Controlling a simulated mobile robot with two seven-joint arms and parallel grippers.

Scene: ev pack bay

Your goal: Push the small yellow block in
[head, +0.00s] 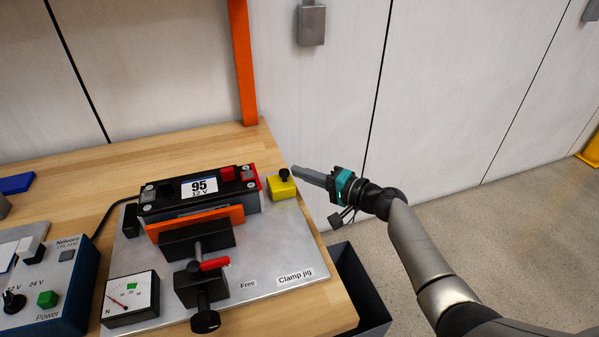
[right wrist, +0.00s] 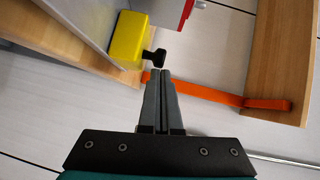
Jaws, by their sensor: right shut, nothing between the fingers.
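The small yellow block (head: 282,189) sits at the right edge of the metal jig plate, just right of the black battery with the 95 display (head: 199,187). A black knob stands on top of the block. My right gripper (head: 293,169) is shut and empty, its fingertips close to the knob from the right. In the right wrist view the yellow block (right wrist: 127,40) is up and left of the shut fingertips (right wrist: 163,72). The black knob lies just beyond the tips; I cannot tell whether they touch. My left gripper is not in view.
The clamp jig plate (head: 255,260) carries a clamp with a red handle (head: 215,264) and a dial gauge (head: 131,298). A blue power unit (head: 70,284) stands at the left. A dark bin (head: 358,285) is beside the table.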

